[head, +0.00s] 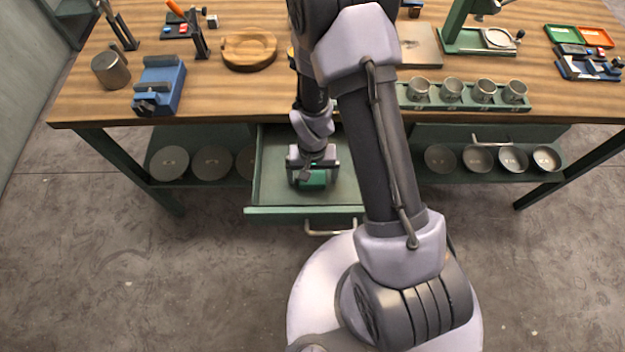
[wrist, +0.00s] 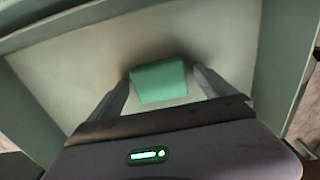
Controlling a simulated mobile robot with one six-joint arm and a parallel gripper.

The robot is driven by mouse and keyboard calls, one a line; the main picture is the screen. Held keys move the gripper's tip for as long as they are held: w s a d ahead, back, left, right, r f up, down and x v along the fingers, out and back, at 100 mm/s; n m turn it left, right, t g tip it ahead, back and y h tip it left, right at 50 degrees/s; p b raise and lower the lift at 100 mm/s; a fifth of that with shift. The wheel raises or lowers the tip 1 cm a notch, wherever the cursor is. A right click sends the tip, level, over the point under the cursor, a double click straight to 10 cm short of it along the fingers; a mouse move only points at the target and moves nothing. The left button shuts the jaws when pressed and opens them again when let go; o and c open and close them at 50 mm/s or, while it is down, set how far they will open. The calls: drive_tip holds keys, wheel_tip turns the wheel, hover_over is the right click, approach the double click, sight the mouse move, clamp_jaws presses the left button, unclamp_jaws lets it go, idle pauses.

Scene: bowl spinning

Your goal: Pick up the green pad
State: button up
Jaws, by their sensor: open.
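The green pad (head: 313,181) is a small block inside the open drawer (head: 273,195) under the workbench. In the wrist view the pad (wrist: 159,82) lies on the pale drawer floor, near the middle. My gripper (head: 312,172) is down in the drawer, pointing at the pad. Its fingers (wrist: 162,84) are open, one on each side of the pad, with the left fingertip very near its edge. I cannot tell whether either finger touches it. Part of the pad is hidden by my gripper in the head view.
The drawer walls surround my gripper, and the wooden bench top (head: 225,100) overhangs behind it. A blue vise (head: 160,86), a round wooden board (head: 249,51) and a rack of metal cups (head: 465,103) stand on the bench. Several bowls sit on the lower shelves.

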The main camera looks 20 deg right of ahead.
drive_tip(key=c, duration=1.5)
drive_tip(key=shift+o, duration=0.2)
wheel_tip(320, 180, up, 10)
drive_tip(key=p, duration=0.4)
